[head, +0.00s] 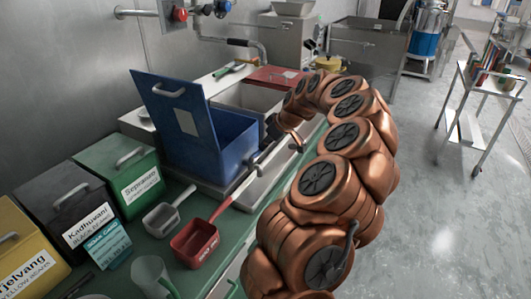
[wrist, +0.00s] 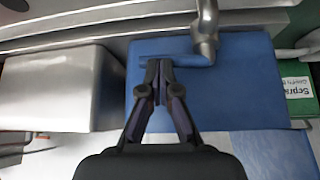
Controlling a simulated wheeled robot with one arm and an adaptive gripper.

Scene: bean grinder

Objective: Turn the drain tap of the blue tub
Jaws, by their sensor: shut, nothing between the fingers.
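The blue tub (head: 232,143) stands on the bench in the head view, its lid (head: 178,110) raised. Its front fills the middle of the wrist view (wrist: 250,95). A metal tap (wrist: 207,25) shows there in front of the tub, with a bent end near the tub's face. My gripper (wrist: 157,68) is shut and empty, just left of the tap's bent end and apart from it in the picture. In the head view my gripper (head: 274,128) is small and dark by the tub's right side; the tap is hard to make out there.
A grey metal basin (wrist: 60,90) lies left of the tub in the wrist view. Green (head: 125,170), black (head: 70,205) and yellow (head: 25,255) bins stand left in the head view. A red scoop (head: 195,243) and a grey scoop (head: 160,220) lie in front.

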